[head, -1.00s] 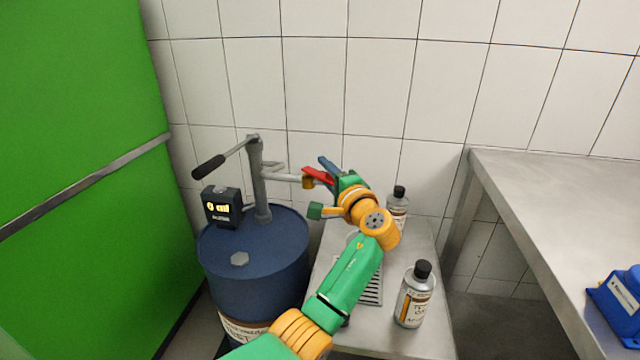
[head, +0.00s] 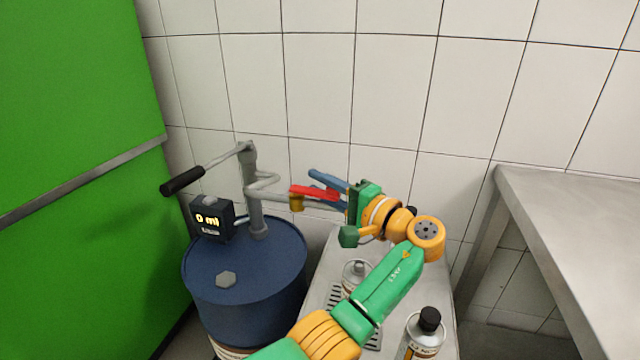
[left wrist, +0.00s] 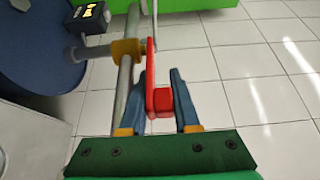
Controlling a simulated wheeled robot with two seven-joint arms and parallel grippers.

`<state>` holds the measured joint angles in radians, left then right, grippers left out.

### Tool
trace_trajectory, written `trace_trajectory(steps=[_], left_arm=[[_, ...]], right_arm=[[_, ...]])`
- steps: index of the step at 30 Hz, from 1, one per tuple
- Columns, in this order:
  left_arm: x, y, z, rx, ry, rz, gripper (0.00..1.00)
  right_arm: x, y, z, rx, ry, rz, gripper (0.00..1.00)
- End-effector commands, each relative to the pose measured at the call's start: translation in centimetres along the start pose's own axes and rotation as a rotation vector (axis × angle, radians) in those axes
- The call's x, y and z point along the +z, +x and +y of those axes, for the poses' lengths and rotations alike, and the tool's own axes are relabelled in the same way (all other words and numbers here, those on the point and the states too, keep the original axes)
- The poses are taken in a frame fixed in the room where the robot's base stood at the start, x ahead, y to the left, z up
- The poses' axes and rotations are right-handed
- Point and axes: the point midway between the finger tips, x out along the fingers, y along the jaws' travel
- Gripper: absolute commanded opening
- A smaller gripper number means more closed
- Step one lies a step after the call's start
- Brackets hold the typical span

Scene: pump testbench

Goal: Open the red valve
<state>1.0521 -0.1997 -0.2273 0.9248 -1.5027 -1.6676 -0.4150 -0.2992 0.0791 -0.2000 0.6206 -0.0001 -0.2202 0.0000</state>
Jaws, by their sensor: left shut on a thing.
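My left gripper (head: 318,187) comes in from the right, with one blue finger above the lever and one below in the head view. In the left wrist view the red lever (left wrist: 152,75) stands between the two blue fingers of my left gripper (left wrist: 157,84), which is shut on it. The wrist view shows some space beside the lever; exact contact is hard to see. My right gripper is not in view.
A blue drum (head: 245,275) carries the pump (head: 254,195) and a meter (head: 211,218) reading 0 ml. An open-topped can (head: 357,272) stands on a low metal bench with a bottle (head: 425,335). A steel table (head: 570,230) is at right and a green panel (head: 70,120) at left.

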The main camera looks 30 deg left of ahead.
Motion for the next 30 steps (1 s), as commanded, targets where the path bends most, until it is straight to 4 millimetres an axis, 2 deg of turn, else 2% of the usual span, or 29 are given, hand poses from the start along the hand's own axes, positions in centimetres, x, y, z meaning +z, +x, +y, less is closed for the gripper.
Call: trace_trajectory(steps=[1, 9, 10, 12, 30], left_arm=[[-0.05, -0.04, -0.56, -0.011, -0.007, 0.002, 0.0], [-0.05, -0.02, -0.57, -0.011, -0.007, 0.003, 0.0], [-0.04, -0.02, -0.57, -0.011, -0.007, 0.002, 0.35], [-0.04, -0.02, -0.5, -0.01, -0.007, 0.002, 0.51], [-0.01, 0.01, -0.01, -0.001, 0.0, 0.0, 0.51]], right_arm=[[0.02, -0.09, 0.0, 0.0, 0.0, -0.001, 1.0], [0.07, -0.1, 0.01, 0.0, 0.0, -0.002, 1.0], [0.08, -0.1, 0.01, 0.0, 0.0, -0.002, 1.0], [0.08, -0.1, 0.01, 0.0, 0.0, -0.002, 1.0], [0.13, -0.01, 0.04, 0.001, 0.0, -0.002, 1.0]])
